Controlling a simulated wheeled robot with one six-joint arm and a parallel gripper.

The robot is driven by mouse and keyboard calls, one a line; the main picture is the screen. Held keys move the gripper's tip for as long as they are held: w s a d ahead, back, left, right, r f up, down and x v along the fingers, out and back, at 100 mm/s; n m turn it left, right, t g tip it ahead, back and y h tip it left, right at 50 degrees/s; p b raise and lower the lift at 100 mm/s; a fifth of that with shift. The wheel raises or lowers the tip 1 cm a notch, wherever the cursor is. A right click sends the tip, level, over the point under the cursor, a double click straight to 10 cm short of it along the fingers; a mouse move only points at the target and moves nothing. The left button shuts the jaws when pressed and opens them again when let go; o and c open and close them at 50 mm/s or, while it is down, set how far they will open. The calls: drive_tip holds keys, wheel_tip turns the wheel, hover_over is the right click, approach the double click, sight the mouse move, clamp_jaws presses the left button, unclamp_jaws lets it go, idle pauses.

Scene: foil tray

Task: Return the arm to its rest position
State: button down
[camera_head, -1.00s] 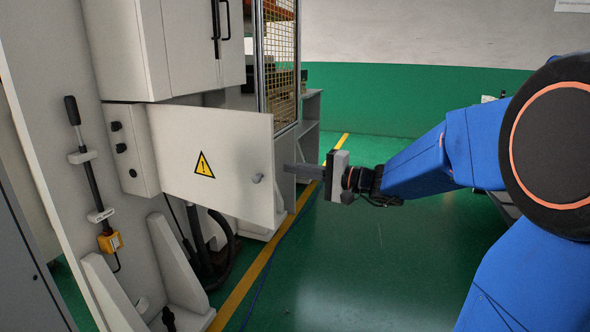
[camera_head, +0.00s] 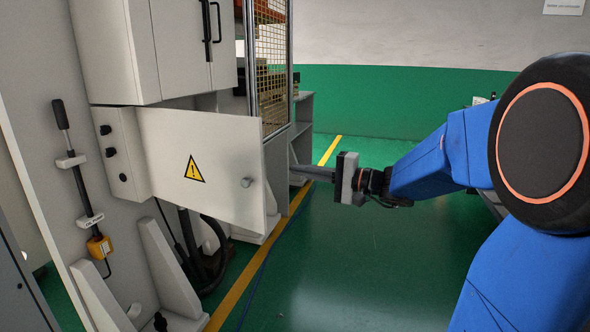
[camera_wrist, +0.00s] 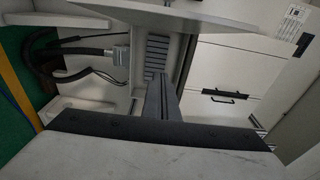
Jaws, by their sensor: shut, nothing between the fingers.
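My gripper (camera_head: 308,172) is right of the machine in the head view, reaching left with its fingers together and empty. In the wrist view my gripper (camera_wrist: 158,85) points toward the machine, with the fingers closed against each other.
The white machine has an upper cabinet (camera_head: 165,50) and a wire mesh guard (camera_head: 270,75). A lever (camera_head: 78,170) is on its left side. A yellow line (camera_head: 240,285) runs along the green floor (camera_head: 350,270), which is clear at centre.

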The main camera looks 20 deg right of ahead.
drive_tip(key=s+d, duration=0.3)
drive_tip(key=s, duration=0.2)
drive_tip(key=s+a+f+n+g+h, duration=0.2)
drive_tip(key=s+a+f+g, duration=0.3)
drive_tip(key=s, duration=0.3)
drive_tip(key=s+a+f+n+g+h, duration=0.25)
drive_tip(key=s+a+f, duration=0.25)
drive_tip(key=s+f, duration=0.3)
drive_tip(key=s+d+f+n+h, duration=0.4)
drive_tip(key=s+d+h, duration=0.5)
drive_tip(key=s+d, duration=0.1)
drive_tip(key=shift+s+f, duration=0.35)
drive_tip(key=shift+s, duration=0.55)
